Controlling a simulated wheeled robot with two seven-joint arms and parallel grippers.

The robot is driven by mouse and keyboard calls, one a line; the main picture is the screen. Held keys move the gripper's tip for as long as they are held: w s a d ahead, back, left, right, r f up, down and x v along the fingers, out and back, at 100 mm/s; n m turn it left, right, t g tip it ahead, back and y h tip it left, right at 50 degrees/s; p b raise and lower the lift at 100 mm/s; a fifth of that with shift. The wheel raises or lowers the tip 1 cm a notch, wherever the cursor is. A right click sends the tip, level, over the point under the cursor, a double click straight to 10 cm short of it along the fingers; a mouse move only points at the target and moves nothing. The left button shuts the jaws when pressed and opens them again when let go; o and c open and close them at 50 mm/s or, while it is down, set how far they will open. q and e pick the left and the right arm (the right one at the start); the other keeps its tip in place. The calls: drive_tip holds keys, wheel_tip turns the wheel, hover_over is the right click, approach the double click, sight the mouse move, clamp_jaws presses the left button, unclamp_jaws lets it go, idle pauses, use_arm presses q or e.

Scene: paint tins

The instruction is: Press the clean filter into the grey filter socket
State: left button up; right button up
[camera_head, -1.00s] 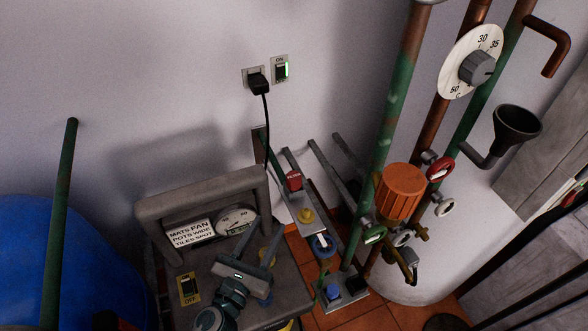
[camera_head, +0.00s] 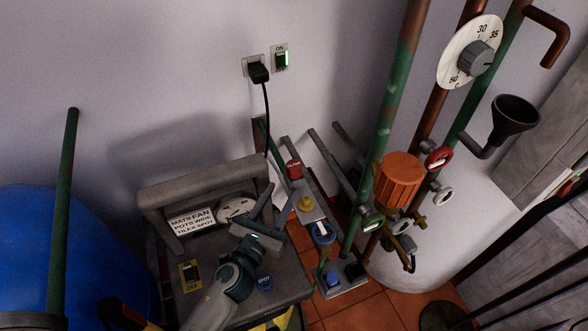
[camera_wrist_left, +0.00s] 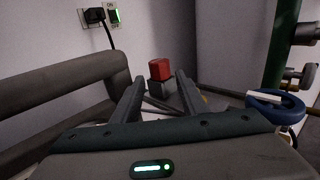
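A red block with a small white label, which looks like the filter (camera_head: 294,169), sits on a grey holder on a metal rail beside the wall. It also shows in the wrist view as a red block (camera_wrist_left: 160,69) on top of a grey block, which may be the socket (camera_wrist_left: 162,89). I cannot tell how far the red block is seated. My left gripper (camera_head: 281,194) is open and empty, below and left of the red block in the head view. In the wrist view the red block appears between its fingers, beyond the tips. My right gripper is not in view.
A grey machine with a dial and sign plate (camera_head: 191,221) stands under my left gripper. Green pipes (camera_head: 390,120) and an orange cap (camera_head: 398,181) stand to the right. A black cable hangs behind.

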sight(291, 175)
use_arm(q)
drive_tip(key=shift+x, duration=2.65)
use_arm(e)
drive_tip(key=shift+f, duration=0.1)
use_arm(q)
drive_tip(key=shift+w+d+f, duration=0.15)
drive_tip(key=shift+w, duration=0.25)
drive_tip(key=shift+b+x, duration=0.65)
drive_tip(key=shift+x, duration=1.55)
drive_tip(key=shift+f, duration=0.1)
drive_tip(key=c, duration=0.7)
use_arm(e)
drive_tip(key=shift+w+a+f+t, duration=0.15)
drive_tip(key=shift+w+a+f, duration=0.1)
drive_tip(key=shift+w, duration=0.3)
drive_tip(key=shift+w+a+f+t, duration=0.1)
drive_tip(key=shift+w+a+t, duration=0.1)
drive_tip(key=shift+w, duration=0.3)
